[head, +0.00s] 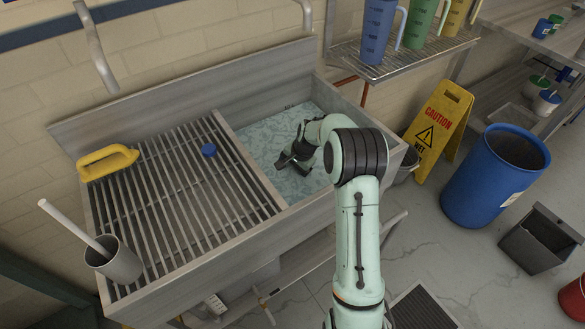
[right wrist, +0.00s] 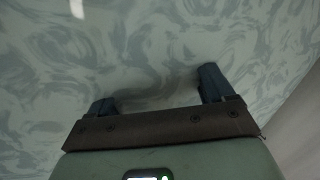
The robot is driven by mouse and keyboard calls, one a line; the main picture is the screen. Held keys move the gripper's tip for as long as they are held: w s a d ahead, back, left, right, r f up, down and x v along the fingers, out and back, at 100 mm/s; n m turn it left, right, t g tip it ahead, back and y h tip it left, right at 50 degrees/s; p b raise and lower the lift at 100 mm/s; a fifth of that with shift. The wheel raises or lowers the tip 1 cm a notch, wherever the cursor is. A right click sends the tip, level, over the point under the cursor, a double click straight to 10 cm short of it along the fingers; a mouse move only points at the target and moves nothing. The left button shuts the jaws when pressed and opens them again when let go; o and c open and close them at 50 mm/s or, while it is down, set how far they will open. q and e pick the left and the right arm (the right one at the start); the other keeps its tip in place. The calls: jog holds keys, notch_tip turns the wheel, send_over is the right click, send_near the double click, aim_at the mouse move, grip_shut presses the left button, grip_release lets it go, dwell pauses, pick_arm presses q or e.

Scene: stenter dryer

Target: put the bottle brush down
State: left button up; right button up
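My right gripper (head: 291,166) is down inside the sink basin, over the pale, swirled water surface. In the right wrist view its two fingers (right wrist: 157,95) stand wide apart with nothing between them. A white handle (head: 72,226) leans out of a grey cup (head: 119,262) at the front left of the slatted drainboard. Its lower end is hidden in the cup, so I cannot tell if it is the bottle brush. No bottle brush shows clearly in the water or in the gripper. My left gripper is not in view.
The steel sink walls surround my gripper. Colored jugs (head: 379,30) stand on a rack behind. A yellow caution sign (head: 438,125) and blue barrel (head: 494,178) stand right.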

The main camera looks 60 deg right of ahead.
jog(key=shift+r, duration=0.55)
jog(key=p+v, duration=0.1)
jog(key=v, duration=1)
jog(key=shift+r+p, duration=0.2)
jog(key=shift+p, duration=0.2)
jog(key=shift+s, duration=0.1)
